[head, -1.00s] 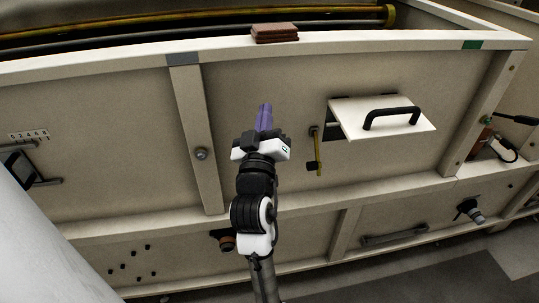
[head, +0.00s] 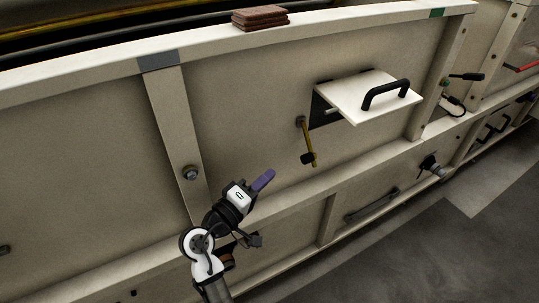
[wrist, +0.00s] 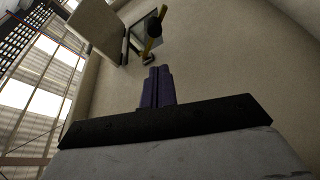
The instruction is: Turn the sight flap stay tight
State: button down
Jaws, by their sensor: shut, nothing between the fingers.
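The sight flap (head: 366,97) is a white plate with a black handle (head: 386,94), standing out from the beige hopper wall over a dark opening (head: 324,112). The stay (head: 307,141) is a thin brass-yellow bar with a black knob (head: 307,159) low on it. It hangs down from a pivot at the opening's left edge, slightly tilted. My gripper (head: 264,181) has purple fingers, closed together and empty, below and left of the stay, apart from it. In the wrist view the fingers (wrist: 158,88) point toward the stay (wrist: 152,38), with the flap (wrist: 97,28) to its left.
Reddish-brown blocks (head: 260,18) lie on the hopper's top rim. A vertical post (head: 178,130) with a bolt stands left of my gripper. A grey handle (head: 372,205) and a black valve-like fitting (head: 430,166) are on the lower wall. The wall between post and stay is bare.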

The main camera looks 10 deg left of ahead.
jog(key=f+p+x, duration=0.1)
jog(key=p+x, duration=0.1)
jog(key=x, duration=0.7)
jog(key=shift+w+d+r+p, duration=0.25)
jog(key=shift+d+r+p, duration=0.05)
jog(key=shift+d+r, duration=0.2)
jog(key=shift+s+d+r+n+g+p, duration=0.1)
jog(key=shift+s+r+n+g+p, duration=0.15)
jog(key=shift+n+p, duration=0.6)
jog(key=shift+f, duration=0.1)
jog(key=shift+p, duration=0.4)
